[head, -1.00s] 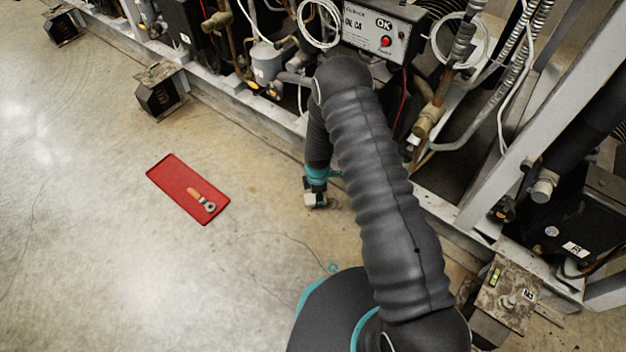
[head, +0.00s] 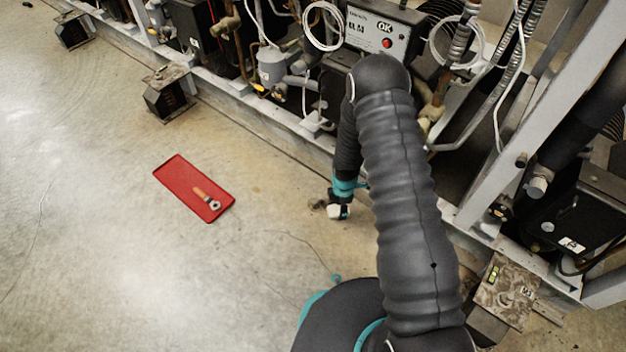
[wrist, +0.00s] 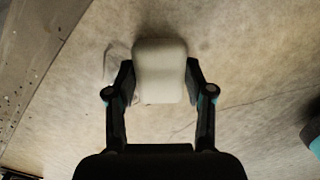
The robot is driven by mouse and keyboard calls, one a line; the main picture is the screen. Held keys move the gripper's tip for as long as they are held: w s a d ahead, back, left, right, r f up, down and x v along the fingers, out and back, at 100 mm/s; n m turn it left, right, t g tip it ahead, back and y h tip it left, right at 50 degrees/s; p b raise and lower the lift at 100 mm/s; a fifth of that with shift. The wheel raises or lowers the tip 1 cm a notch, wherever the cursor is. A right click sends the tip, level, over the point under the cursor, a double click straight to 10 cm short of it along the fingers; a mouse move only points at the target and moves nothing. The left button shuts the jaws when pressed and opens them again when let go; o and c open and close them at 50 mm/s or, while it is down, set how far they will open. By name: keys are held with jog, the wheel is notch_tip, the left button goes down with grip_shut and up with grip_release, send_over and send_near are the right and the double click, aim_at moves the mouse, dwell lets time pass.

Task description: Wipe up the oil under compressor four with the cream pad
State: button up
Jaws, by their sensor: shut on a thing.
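My gripper (wrist: 160,82) is shut on the cream pad (wrist: 160,60), gripping it by its two sides. In the head view the pad (head: 335,212) is at or just above the concrete floor, close to the rack's lower rail; I cannot tell if it touches. A small dark, glossy patch, seemingly the oil (head: 318,204), lies on the floor just left of the pad. In the wrist view a faint wet-looking patch (wrist: 110,62) shows beside the pad's left side. The pad hides the floor beneath it.
A red tray (head: 175,176) with a wooden-handled tool (head: 207,197) lies on the floor to the left. The rack's rail (head: 270,125) and compressor feet (head: 168,92) bound the far side. A box marked OK (head: 380,35) is above.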

jog(key=r+p, duration=0.1)
jog(key=r, duration=0.3)
jog(key=shift+d+r+p, duration=0.1)
jog(key=shift+d+p, duration=0.1)
jog(key=shift+p, duration=0.2)
jog(key=shift+r+p, duration=0.4)
jog(key=shift+r, duration=0.45)
jog(key=shift+r+p, duration=2.05)
jog(key=shift+r, duration=1.95)
